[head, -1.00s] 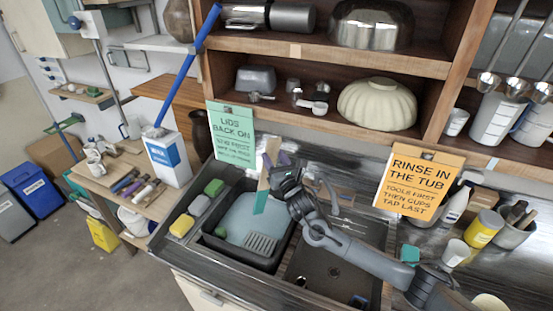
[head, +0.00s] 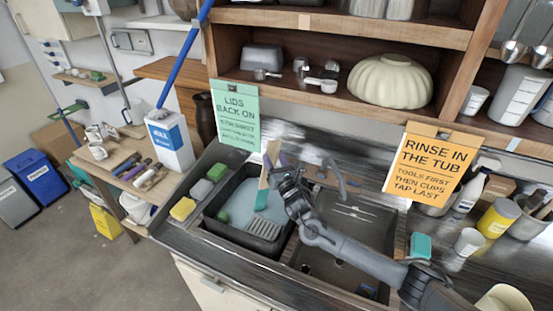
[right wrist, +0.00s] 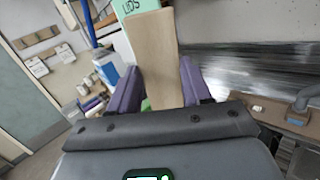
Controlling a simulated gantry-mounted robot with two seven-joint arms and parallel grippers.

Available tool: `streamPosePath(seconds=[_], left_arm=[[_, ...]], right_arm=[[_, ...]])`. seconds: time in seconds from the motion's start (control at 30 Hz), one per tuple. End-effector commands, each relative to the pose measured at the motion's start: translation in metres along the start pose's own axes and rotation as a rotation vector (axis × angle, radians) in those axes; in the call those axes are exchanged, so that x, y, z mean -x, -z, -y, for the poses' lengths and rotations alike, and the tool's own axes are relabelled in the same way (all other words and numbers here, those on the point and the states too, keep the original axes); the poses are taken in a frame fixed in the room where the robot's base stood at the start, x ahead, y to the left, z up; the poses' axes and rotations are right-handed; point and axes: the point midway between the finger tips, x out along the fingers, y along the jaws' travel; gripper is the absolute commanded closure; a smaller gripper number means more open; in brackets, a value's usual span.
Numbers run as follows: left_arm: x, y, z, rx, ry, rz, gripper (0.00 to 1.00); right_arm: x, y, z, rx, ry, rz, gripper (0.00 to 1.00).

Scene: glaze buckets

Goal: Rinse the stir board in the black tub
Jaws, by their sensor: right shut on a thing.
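The stir board (head: 263,181) is a flat wooden strip with a teal lower end. My right gripper (head: 271,170) is shut on its upper part and holds it roughly upright, teal end down. In the right wrist view the bare wood of the board (right wrist: 153,60) stands between the purple fingers of the gripper (right wrist: 157,90). The black tub (head: 283,245) holds pale blue water and sits in the left part of the sink unit. The teal end overlaps the water in the head view; I cannot tell whether it is dipped. My left gripper is not in view.
A grey ribbed piece (head: 262,229) is in the tub's front part. Sponges (head: 183,209) line the tub's left side. An empty sink basin (head: 345,240) and a faucet (head: 338,178) are to the right. A green card (head: 236,113) and an orange card (head: 432,165) hang behind.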

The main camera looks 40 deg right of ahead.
Motion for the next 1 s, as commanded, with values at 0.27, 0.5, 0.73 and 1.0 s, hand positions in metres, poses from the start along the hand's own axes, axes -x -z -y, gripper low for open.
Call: streamPosePath(seconds=[0.27,0.5,0.73,1.0], left_arm=[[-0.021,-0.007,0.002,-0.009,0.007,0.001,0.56],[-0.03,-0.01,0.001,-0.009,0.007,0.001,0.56],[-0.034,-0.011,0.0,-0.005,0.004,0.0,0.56],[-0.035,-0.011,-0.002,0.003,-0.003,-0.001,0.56]], right_arm=[[0.0,0.029,0.001,-0.001,0.001,0.002,0.94],[-0.001,0.045,0.0,-0.002,0.0,0.002,0.94],[-0.001,0.051,0.0,-0.002,0.0,0.002,0.94],[-0.001,0.052,0.0,-0.002,0.0,0.002,0.94]])
